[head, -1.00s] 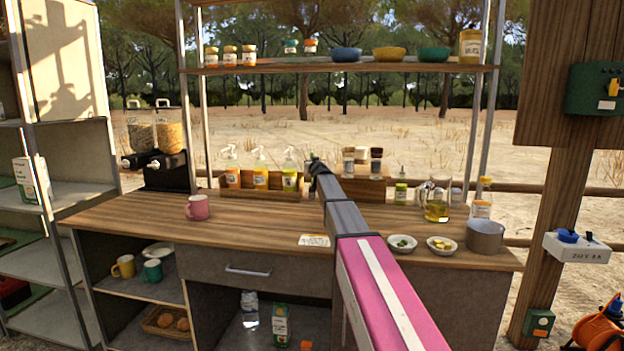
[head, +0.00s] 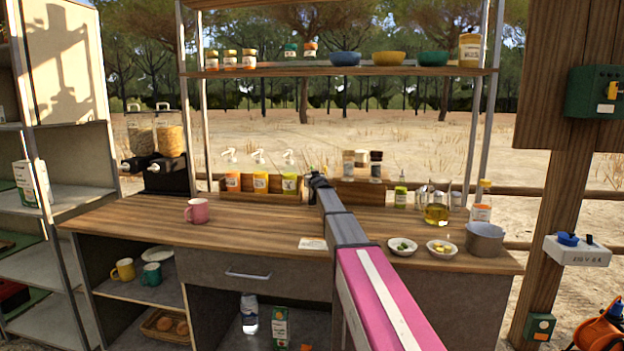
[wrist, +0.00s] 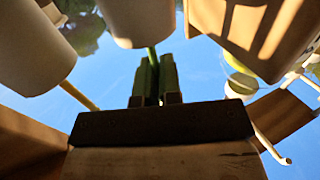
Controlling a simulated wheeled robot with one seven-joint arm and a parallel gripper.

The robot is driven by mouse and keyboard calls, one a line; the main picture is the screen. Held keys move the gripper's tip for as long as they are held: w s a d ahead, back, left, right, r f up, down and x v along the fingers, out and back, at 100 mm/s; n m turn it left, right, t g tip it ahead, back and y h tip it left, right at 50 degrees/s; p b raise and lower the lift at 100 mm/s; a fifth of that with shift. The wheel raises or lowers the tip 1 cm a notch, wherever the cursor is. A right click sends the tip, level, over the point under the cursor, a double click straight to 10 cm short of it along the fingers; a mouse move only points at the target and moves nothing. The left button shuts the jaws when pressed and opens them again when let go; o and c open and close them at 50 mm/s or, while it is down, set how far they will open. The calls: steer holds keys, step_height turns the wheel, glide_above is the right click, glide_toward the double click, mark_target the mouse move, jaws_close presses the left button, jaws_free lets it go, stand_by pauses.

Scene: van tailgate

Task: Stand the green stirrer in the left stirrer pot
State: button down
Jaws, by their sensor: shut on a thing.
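My gripper (head: 317,176) reaches over the counter to the back, beside the wooden bottle tray. In the wrist view the dark fingers (wrist: 153,80) are shut on the green stirrer (wrist: 152,53), of which only a short thin piece shows just beyond the fingertips. Its far end meets the edge of a pale round vessel (wrist: 138,18), and I cannot tell whether it is inside, behind or touching. A second pale vessel (wrist: 30,45) shows at the left. These may be the stirrer pots; I cannot tell which is the left one. The head view does not show the stirrer clearly.
Pump bottles in a wooden tray (head: 223,193) stand left of my gripper. Dark-lidded jars (head: 376,163) stand close on its right. A pink mug (head: 197,211), two small bowls (head: 403,246) and a grey pot (head: 485,238) are on the counter. The counter's middle left is clear.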

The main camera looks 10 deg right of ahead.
steer(key=c, duration=1.3)
jaws_free()
steer(key=shift+f, duration=0.1)
steer(key=s, duration=1.2)
steer(key=shift+d, duration=0.45)
steer(key=shift+s, duration=0.1)
